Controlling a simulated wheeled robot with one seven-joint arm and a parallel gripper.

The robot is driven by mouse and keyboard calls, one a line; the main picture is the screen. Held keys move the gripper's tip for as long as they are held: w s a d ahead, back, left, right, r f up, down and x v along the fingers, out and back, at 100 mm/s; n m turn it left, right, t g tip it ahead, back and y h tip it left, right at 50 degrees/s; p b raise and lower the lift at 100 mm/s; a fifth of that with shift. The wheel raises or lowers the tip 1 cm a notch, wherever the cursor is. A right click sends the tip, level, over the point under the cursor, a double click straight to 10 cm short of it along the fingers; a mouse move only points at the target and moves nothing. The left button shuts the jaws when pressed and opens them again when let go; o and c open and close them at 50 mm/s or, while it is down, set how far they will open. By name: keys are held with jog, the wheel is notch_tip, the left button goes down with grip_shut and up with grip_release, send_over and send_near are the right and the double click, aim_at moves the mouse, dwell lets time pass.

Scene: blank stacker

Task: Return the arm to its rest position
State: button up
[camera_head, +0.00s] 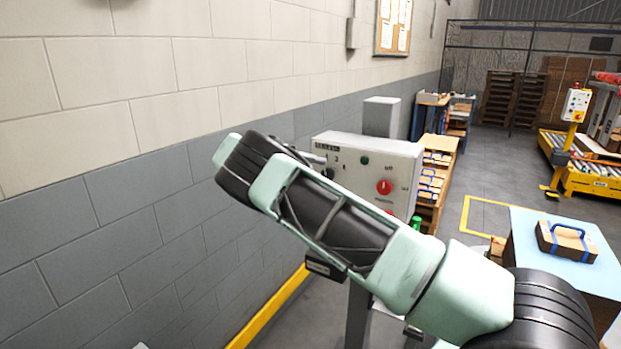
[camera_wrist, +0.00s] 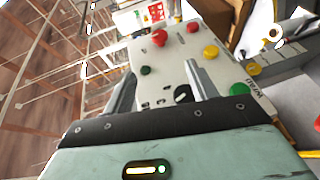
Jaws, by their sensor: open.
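My arm (camera_head: 340,225) reaches from the lower right up to the left across the head view, in front of a grey control box (camera_head: 404,160). My gripper (camera_wrist: 162,82) shows in the wrist view with its two grey fingers apart and nothing held between them. Beyond the fingers is the box's pale panel (camera_wrist: 160,62), with red, yellow and green buttons. A black knob (camera_wrist: 182,94) appears between the fingers, close to the right one. I cannot tell how far the fingertips are from the panel.
A block wall (camera_head: 110,200) runs along the left. A wooden shelf (camera_head: 437,170) and a yellow roller conveyor (camera_head: 595,175) stand farther back. Open floor (camera_head: 490,160) lies between them.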

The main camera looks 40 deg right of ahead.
jog(key=shift+w+a, duration=0.2)
jog(key=shift+a, duration=0.05)
dwell(0.5)
jog(key=s+a+f+n+t+y, duration=0.2)
jog(key=s+a+n+t+y, duration=0.25)
jog(key=s+a, duration=0.4)
jog(key=s+a+f+n+t+y, duration=0.2)
jog(key=s+a+n+t+y, duration=0.3)
jog(key=a, duration=0.7)
jog(key=s+a+n, duration=0.2)
jog(key=s+a, duration=0.1)
jog(key=s, duration=0.4)
jog(key=s+a+n+t+y, duration=0.1)
jog(key=s+a+n, duration=0.2)
jog(key=s, duration=0.5)
jog(key=s+a+r+n+t+y, duration=0.1)
jog(key=s+a+n, duration=0.2)
jog(key=s+a, duration=0.2)
jog(key=s, duration=0.3)
jog(key=shift+s+a, duration=0.2)
jog(key=shift+y, duration=0.25)
